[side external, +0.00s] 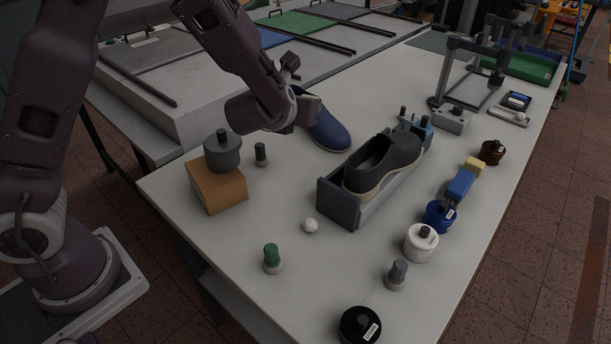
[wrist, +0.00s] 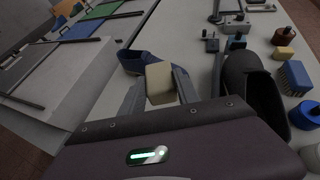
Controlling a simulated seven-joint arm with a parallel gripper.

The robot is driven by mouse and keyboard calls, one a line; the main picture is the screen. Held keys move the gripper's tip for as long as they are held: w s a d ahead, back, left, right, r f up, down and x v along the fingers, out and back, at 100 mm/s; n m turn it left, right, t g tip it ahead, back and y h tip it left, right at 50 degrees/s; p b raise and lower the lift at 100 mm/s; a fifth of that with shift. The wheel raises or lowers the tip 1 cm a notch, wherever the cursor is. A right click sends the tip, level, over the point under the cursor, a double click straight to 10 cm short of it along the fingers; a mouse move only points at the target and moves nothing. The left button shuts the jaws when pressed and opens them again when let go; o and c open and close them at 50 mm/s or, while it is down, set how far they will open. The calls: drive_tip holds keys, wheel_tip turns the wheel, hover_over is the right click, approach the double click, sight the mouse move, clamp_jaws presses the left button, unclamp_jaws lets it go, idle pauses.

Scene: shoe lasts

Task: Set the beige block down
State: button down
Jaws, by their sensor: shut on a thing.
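The beige block (wrist: 160,84) sits between the two fingers of my gripper (wrist: 160,78) in the wrist view. The fingers are shut on its sides. In the side external view my gripper (side external: 301,108) is beside the blue shoe (side external: 329,131), above the left half of the white table (side external: 235,285). I cannot make out the block there; the hand seems to hide it. The blue shoe also shows just beyond the block in the wrist view (wrist: 135,62). How far the block is above the table is hard to tell.
A dark shoe (side external: 388,162) rests in a grey holder (side external: 340,204) to the right. A grey lidded pot (side external: 222,152) stands on an orange-brown box (side external: 218,188). A yellow block (side external: 474,167) touches a blue brush (side external: 460,186). Several bottles and jars stand nearer; open table lies between.

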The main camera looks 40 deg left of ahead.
sight(303, 180)
wheel_tip(303, 180, down, 18)
drive_tip(key=shift+r, duration=0.25)
drive_tip(key=c, duration=0.9)
unclamp_jaws()
